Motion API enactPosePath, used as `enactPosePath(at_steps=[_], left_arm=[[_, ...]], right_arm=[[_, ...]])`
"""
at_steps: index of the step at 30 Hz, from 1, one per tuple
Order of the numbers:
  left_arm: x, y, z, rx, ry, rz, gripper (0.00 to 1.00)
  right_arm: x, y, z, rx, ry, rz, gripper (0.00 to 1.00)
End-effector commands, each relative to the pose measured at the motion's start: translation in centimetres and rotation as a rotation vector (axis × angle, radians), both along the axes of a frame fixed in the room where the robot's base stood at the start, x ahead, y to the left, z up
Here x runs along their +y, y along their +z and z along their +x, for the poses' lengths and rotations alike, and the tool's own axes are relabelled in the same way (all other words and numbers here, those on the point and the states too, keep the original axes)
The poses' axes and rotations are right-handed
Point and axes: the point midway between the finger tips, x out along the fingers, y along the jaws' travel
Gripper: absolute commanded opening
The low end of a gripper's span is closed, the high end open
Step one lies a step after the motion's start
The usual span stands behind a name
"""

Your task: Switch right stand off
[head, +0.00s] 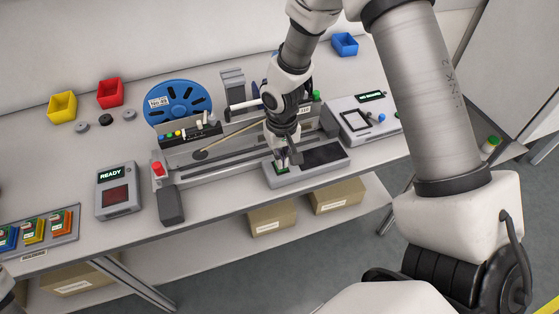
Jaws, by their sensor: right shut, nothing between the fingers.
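My right gripper (287,160) is shut and empty. It points down at the left end of a grey unit (340,167) with a dark panel (322,154), at the bench's front edge. A small green patch shows just below the fingers; I cannot tell whether they touch it. Further right is a pale grey device (388,127) with a framed window, a blue knob and a lit display (370,97) that seems to read "NO BOARD". Which of these is the right stand is not marked in the picture. My left gripper is not in view.
A grey box with a "READY" display (110,174) stands left of a rail fixture with a red button (157,168). A blue reel (178,103) stands behind the fixture. Yellow (62,106), red (110,93) and blue (344,44) bins sit at the back. Cartons (272,219) lie below.

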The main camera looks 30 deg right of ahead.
Motion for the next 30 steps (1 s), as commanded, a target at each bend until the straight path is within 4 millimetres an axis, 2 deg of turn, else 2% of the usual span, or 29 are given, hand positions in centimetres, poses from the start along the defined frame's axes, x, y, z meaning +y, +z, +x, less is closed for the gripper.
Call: enactPosePath(at_steps=[1, 3, 18, 30], left_arm=[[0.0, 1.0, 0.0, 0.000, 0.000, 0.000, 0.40], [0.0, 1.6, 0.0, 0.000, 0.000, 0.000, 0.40], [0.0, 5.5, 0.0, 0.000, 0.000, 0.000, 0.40], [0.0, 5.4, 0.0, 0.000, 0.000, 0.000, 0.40]], right_arm=[[0.0, 1.0, 0.0, -0.001, 0.000, 0.000, 0.00], [0.0, 1.8, 0.0, 0.000, 0.000, 0.000, 0.00], [0.0, 6.3, 0.0, -0.001, -0.001, 0.001, 0.00], [0.0, 6.2, 0.0, -0.001, 0.000, 0.000, 0.00]])
